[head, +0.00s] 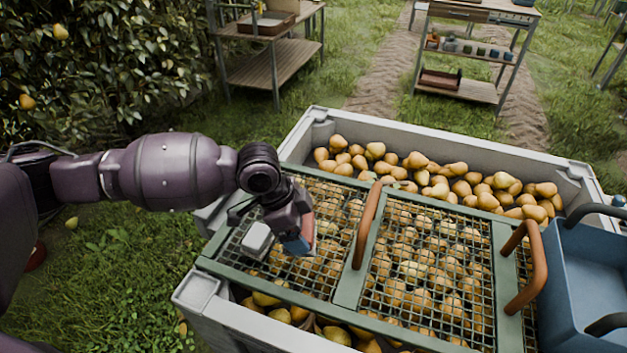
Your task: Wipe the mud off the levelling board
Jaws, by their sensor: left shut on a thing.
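A green-framed wire mesh panel (347,287) with two brown handles lies across the pear bin; it may be the levelling board, but I cannot tell for sure. I cannot make out mud on it. My left gripper (299,240) reaches in from the left and points down over the panel's left mesh section, left of the nearer brown handle (367,225). It is shut on a small blue and reddish thing (296,246), mostly hidden by the fingers. I cannot tell whether that thing touches the mesh. My right gripper is out of view.
The grey bin (305,136) is full of pears (440,182). A blue tray (584,275) with dark handles stands at the right edge. A second brown handle (527,265) rises near it. Wooden tables (273,70) stand behind on grass, and a pear tree is at upper left.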

